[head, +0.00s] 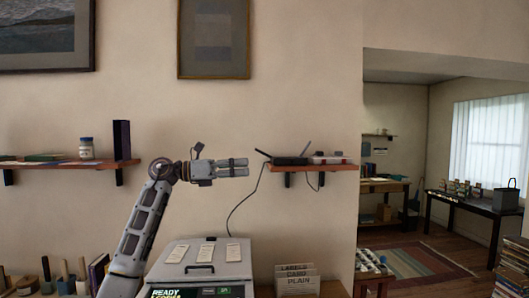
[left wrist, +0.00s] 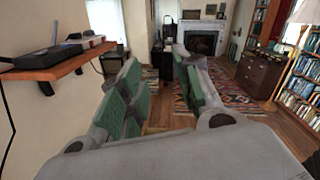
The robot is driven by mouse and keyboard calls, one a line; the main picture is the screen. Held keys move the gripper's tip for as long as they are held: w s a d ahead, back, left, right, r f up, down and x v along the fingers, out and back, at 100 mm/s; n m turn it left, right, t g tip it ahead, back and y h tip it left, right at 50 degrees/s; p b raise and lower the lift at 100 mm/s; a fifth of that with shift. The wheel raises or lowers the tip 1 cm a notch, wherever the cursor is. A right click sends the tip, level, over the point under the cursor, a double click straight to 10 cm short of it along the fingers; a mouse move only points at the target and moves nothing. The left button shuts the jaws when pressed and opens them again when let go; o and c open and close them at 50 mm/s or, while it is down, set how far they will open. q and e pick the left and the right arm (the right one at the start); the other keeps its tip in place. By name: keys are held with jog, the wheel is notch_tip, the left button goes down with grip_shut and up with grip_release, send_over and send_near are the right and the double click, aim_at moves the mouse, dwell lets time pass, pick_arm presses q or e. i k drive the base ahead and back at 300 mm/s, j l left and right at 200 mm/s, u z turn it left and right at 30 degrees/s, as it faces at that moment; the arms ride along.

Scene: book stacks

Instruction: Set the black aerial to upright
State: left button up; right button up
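A black router (head: 290,161) sits on a small wooden wall shelf (head: 328,168) in the head view. One black aerial (head: 263,154) leans low to the left from it; another black aerial (head: 309,147) leans up to the right. The router (left wrist: 45,60) also shows at the left of the left wrist view. My left gripper (head: 246,168) is just left of the shelf, pointing right, apart from the router and aerials. In the left wrist view its green-padded fingers (left wrist: 160,85) stand apart with nothing between them. My right gripper is out of view.
A pale box with a red end (head: 330,159) sits right of the router. A cable (head: 243,205) hangs from the shelf. Below stand a grey machine (head: 205,262) and a card holder (head: 296,279). Another shelf (head: 60,163) holds a jar and books. The wall above the router is clear.

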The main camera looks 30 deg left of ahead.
aim_at(266, 154)
jog(key=i+j, duration=1)
jog(key=j, duration=0.2)
jog(key=i+l+z, duration=0.1)
jog(key=i+l, duration=0.15)
